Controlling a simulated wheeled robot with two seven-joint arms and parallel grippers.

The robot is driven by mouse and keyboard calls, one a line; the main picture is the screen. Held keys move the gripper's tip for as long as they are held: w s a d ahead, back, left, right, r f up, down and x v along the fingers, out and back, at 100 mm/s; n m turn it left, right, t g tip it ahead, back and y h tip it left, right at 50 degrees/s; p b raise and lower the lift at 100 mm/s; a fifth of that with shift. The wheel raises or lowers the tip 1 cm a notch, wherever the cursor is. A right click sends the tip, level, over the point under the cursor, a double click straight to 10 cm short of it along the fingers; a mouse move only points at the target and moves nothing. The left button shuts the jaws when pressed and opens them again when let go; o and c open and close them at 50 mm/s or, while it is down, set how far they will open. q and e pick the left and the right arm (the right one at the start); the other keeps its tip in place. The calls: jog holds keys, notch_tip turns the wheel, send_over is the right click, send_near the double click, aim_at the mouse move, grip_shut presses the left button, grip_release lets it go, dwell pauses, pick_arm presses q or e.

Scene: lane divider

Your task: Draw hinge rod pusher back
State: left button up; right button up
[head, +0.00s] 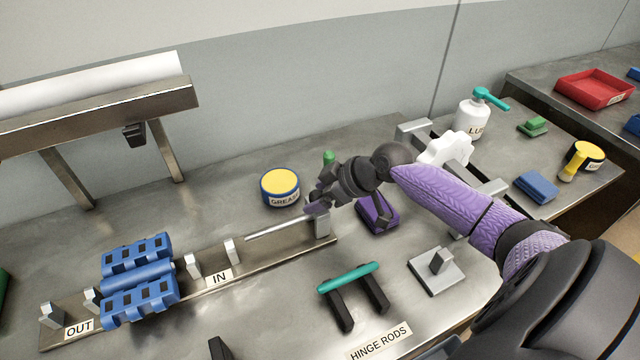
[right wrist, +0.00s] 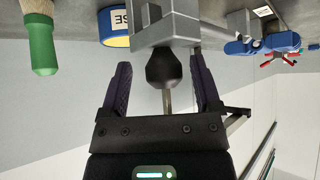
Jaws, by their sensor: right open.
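The pusher's silver rod (head: 280,228) lies along the steel rail, running left from a grey end block (head: 322,224) toward the IN label. In the right wrist view, its black knob (right wrist: 163,68) stands in front of the grey block (right wrist: 168,27). My right gripper (head: 318,203) is above the end block in the head view and hides the knob there. In the right wrist view my right gripper (right wrist: 163,80) is open, its two purple fingers on either side of the knob with visible gaps. My left gripper is in neither view.
A blue link assembly (head: 137,280) sits on the rail (head: 215,283) at left. A grease tin (head: 280,188) stands behind the rod. A purple item (head: 378,214) lies close right of the block. A teal rod (head: 348,277) rests on black supports in front.

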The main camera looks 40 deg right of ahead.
jog(key=p+v, duration=0.3)
jog(key=v, duration=0.7)
jog(key=shift+p, duration=0.4)
